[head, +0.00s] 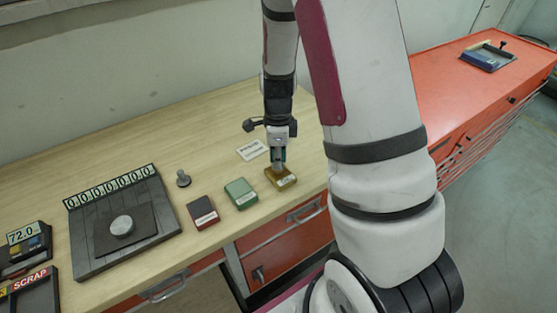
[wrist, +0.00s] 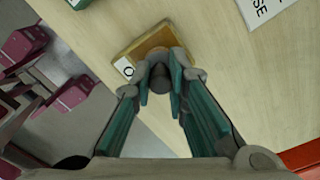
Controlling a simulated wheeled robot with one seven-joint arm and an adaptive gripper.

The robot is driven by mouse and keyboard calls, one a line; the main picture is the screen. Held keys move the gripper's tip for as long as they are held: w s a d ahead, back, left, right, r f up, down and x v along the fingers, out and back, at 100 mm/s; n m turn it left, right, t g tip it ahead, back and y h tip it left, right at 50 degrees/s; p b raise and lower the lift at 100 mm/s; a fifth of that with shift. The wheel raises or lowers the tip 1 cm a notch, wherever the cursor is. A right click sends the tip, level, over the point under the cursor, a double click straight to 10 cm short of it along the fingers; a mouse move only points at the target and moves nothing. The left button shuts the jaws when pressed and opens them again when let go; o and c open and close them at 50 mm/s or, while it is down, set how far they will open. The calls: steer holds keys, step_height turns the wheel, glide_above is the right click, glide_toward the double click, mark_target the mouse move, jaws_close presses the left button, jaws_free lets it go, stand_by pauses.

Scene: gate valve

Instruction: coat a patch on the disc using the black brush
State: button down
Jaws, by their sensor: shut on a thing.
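My gripper (head: 278,158) points down over a yellow-brown block (head: 288,180) near the table's front edge. In the wrist view its fingers are closed around a dark grey, round-ended handle (wrist: 160,78), directly over the yellow-brown block (wrist: 152,42). The handle's lower end is hidden, so I cannot tell whether it touches the block. I cannot tell for sure that it is the black brush. A light grey disc (head: 122,226) lies on a dark square on the slatted dark board (head: 85,255), to the left, far from my gripper.
A red block (head: 202,212) and a green block (head: 241,193) stand left of the yellow-brown one. A small grey knobbed piece (head: 183,178) stands behind them. A white label card (head: 252,150) lies behind my gripper. A SCRAP tray (head: 35,290) is at far left.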

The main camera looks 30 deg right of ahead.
steer(key=shift+r+p, duration=0.9)
steer(key=shift+r, duration=2.15)
steer(key=w+a+f+n+b, duration=0.1)
steer(key=w+a+f+n, duration=0.1)
steer(key=w+n, duration=0.3)
steer(key=w+a+f+n+b, duration=0.2)
steer(key=w+a+n, duration=0.3)
steer(key=n, duration=0.5)
steer(key=w+a+f+n+b, duration=0.1)
steer(key=w+a+f+n, duration=0.1)
steer(key=w+n, duration=0.4)
steer(key=shift+w+a+f+n, duration=0.15)
steer(key=shift+a+n, duration=0.5)
steer(key=shift+n, duration=0.45)
steer(key=shift+w+a+n, duration=0.4)
steer(key=shift+n, duration=0.4)
